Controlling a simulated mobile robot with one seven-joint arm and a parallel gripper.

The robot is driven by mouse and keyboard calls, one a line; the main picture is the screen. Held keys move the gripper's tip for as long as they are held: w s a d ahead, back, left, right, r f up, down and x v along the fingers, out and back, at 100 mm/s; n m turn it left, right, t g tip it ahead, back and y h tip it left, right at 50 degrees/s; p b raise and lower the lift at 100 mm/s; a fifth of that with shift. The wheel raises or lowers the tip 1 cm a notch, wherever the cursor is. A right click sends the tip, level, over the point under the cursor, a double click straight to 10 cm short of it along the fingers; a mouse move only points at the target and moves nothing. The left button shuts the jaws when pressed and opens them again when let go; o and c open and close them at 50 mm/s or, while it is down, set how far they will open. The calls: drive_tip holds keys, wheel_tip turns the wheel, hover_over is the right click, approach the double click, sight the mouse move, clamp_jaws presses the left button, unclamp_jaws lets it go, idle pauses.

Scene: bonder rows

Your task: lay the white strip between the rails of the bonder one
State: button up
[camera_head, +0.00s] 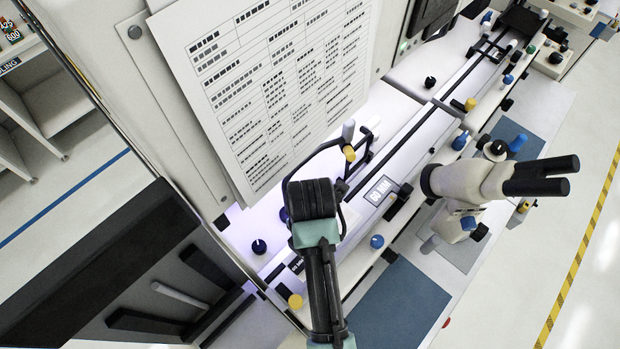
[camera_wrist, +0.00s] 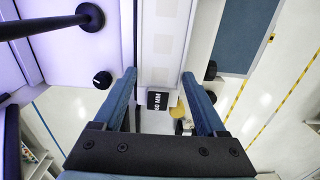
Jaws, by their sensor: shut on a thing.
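My gripper (camera_head: 312,200) is low over the near bonder's track in the head view, and its fingertips are hidden there. In the wrist view my gripper (camera_wrist: 158,76) has its two blue fingers along the sides of a white strip (camera_wrist: 163,45) with paler square patches. The strip runs away from me, up the picture. The near bonder's dark rail (camera_head: 409,129) continues up and right from my gripper. Whether the strip touches the rails or lies between them cannot be told. A black 60 MM label (camera_wrist: 158,101) shows between the fingers.
A microscope (camera_head: 480,184) stands right of my gripper. A large printed sheet (camera_head: 270,80) hangs at the left. Small knobs (camera_head: 376,241) line the bonder's front, and a black knob (camera_wrist: 103,80) is close to the left finger. A blue mat (camera_head: 395,310) lies clear in front.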

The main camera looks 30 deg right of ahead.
drive_tip(key=shift+f+b, duration=1.25)
drive_tip(key=shift+f, duration=1.2)
drive_tip(key=shift+p, duration=0.4)
drive_tip(key=shift+f+b, duration=0.5)
drive_tip(key=shift+f, duration=0.35)
drive_tip(key=shift+f, duration=0.15)
drive_tip(key=o, duration=1.3)
